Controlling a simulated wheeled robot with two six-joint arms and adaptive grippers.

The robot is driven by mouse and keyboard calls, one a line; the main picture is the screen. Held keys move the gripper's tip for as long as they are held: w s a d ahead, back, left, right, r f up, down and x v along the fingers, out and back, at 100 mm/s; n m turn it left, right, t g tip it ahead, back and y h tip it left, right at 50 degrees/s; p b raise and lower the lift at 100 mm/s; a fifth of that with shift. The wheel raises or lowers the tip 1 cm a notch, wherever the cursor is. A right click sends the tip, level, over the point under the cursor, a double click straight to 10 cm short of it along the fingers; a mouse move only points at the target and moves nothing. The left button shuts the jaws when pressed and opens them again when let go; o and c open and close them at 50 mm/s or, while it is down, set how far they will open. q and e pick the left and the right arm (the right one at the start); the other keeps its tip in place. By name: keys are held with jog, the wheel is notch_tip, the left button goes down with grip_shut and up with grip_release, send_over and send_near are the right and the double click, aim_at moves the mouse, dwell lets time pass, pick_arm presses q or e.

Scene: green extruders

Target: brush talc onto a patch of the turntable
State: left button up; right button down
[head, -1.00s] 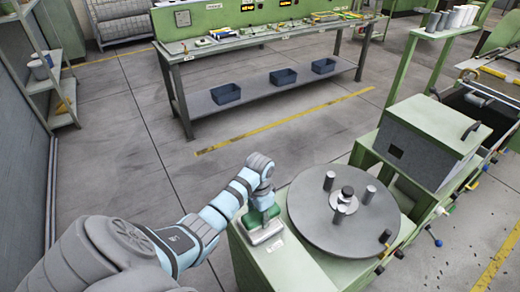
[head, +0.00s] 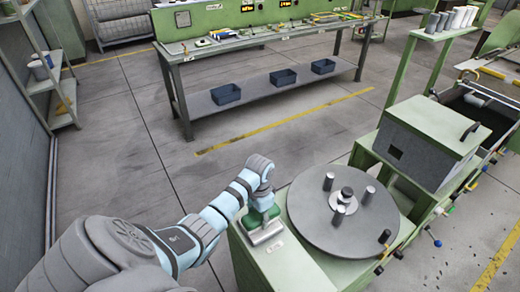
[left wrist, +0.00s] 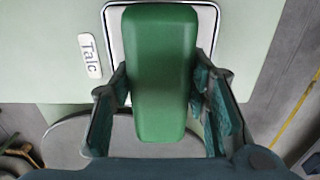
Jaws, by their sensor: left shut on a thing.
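The turntable (head: 310,225) is a round grey disc with several upright pegs and a central hub, on a green machine. Left of it, a shallow light tray (head: 272,247) sits on the machine's top. A "Talc" label (left wrist: 89,56) is beside the tray in the left wrist view. My left gripper (head: 264,217) is at the tray, shut on a green block-shaped brush handle (left wrist: 162,75). The handle lies over the tray, and its underside is hidden. I cannot tell whether it touches the tray floor. The turntable's edge (left wrist: 75,145) shows below the handle. My right gripper is not in view.
A green-grey box with a handle (head: 430,135) stands right of the turntable. A workbench (head: 265,45) with blue bins below is at the back. Grey cylinders stand on a raised green shelf (head: 440,32). The floor between is clear.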

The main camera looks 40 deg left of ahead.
pick_arm(q)
jog(key=shift+r, duration=3.5)
jog(key=shift+f, duration=0.15)
